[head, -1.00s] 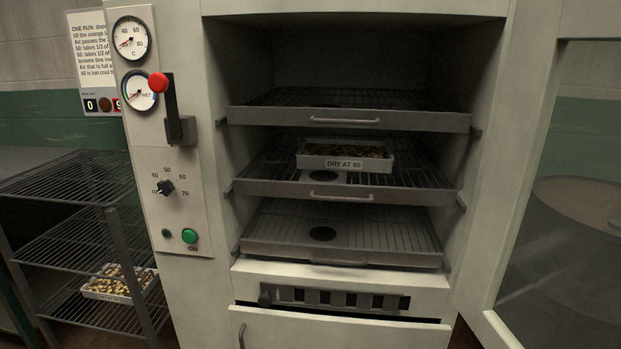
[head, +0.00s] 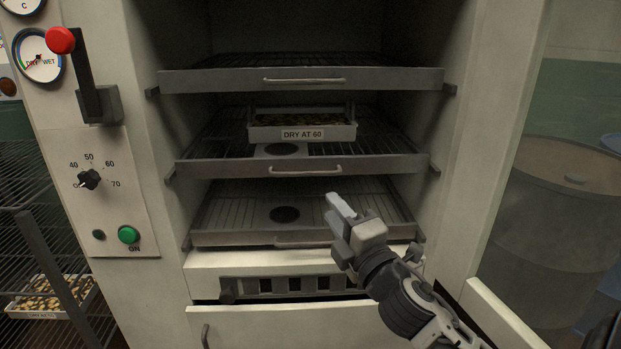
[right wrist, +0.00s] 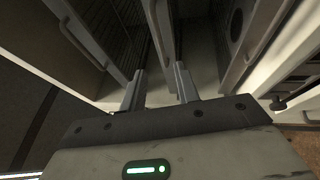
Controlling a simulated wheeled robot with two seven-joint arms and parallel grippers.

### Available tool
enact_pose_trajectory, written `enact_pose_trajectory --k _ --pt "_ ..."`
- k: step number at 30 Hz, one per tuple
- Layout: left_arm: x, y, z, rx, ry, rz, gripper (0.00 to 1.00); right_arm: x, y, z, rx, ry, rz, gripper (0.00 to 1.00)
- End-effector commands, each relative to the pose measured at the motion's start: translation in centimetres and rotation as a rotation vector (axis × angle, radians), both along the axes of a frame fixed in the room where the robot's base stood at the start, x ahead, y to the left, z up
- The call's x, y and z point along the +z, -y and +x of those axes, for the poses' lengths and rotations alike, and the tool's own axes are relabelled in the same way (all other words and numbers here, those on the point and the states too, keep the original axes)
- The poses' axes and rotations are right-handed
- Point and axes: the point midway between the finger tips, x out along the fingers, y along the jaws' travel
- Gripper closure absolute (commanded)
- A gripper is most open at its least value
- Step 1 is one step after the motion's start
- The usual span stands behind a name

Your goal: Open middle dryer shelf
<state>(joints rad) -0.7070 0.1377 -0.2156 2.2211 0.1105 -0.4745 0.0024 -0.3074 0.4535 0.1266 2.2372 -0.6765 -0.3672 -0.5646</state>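The middle dryer shelf (head: 225,169) is a dark wire rack with a grey front bar and a light handle (head: 305,171). It sits in the open dryer, its front roughly in line with the other shelves. A small tray labelled DRY AT 60 (head: 302,133) stands on it, beside a dark round hole. My right gripper (head: 340,206) is in front of the dryer, below and right of the middle handle, by the bottom shelf's front. In the right wrist view its two fingers (right wrist: 160,88) are apart with nothing between them. My left gripper is out of view.
The top shelf (head: 205,79) and bottom shelf (head: 225,238) are above and below. The open door (head: 497,150) stands at the right, with a drum (head: 555,230) behind its glass. The control panel with a red-knobbed lever (head: 92,90) is left. A wire rack (head: 45,250) stands farther left.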

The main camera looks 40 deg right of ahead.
Motion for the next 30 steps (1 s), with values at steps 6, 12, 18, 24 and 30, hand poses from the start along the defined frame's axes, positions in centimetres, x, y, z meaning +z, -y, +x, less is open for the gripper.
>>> enact_pose_trajectory --k 6,12,18,24,30 --pt "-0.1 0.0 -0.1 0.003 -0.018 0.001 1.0 1.1 0.8 4.9 -0.001 0.001 0.002 0.68" --pt "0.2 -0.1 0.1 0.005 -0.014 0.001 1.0 1.5 1.3 8.2 -0.002 -0.001 0.004 0.68" --pt "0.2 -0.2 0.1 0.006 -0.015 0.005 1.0 1.7 1.5 9.7 0.0 -0.002 0.004 0.68" --pt "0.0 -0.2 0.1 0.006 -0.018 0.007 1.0 1.7 1.5 10.0 0.0 -0.002 0.004 0.68" --pt "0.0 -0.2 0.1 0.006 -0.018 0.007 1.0 1.7 1.5 9.9 0.0 -0.002 0.004 0.91"
